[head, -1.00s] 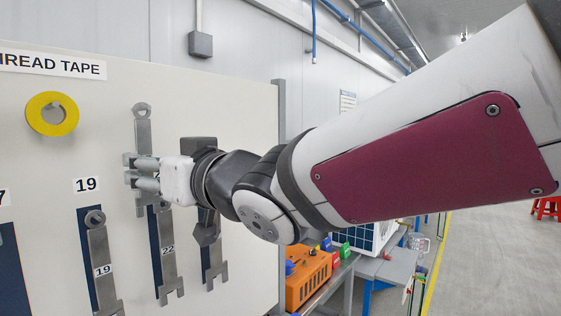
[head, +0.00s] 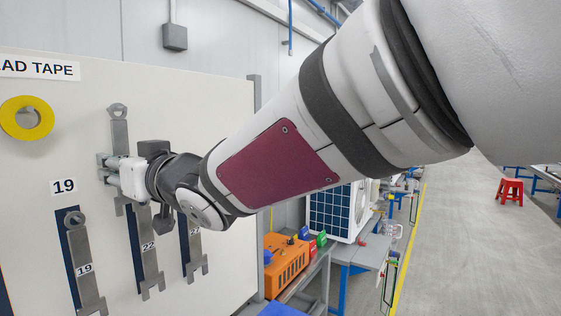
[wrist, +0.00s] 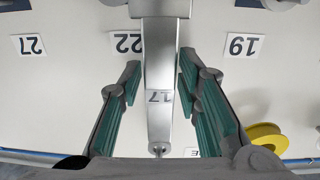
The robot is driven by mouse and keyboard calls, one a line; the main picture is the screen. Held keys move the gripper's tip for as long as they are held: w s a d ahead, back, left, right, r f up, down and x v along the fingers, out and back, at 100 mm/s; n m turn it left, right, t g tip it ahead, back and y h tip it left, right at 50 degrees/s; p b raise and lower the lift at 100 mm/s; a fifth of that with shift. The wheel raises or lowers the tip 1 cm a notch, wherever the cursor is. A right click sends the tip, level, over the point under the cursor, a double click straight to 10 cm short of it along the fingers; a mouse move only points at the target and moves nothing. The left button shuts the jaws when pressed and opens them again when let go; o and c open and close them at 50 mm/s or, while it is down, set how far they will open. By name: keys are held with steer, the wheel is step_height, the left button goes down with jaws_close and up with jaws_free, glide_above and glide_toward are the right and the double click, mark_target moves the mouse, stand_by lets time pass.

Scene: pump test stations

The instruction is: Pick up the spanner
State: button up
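The spanner marked 17 (wrist: 160,75) is a flat grey steel bar. It is upright against the pale board, with its ring end at the top in the head view (head: 118,110), above the row of other spanners. In the wrist view the board appears upside down. My gripper (wrist: 158,75) is open, with a green-padded finger on each side of the shaft. A narrow gap shows on the left side; contact on the right cannot be told. In the head view my gripper (head: 110,170) hides part of the shaft.
Spanners 19 (head: 86,265) and 22 (head: 148,250) hang lower on the board, with another spanner (head: 194,255) to the right. A yellow tape roll (head: 14,118) hangs at upper left. An orange box (head: 285,262) stands on a bench right of the board.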

steer(key=c, duration=0.4)
jaws_close()
steer(key=shift+r+b, duration=0.2)
steer(key=shift+b, duration=0.1)
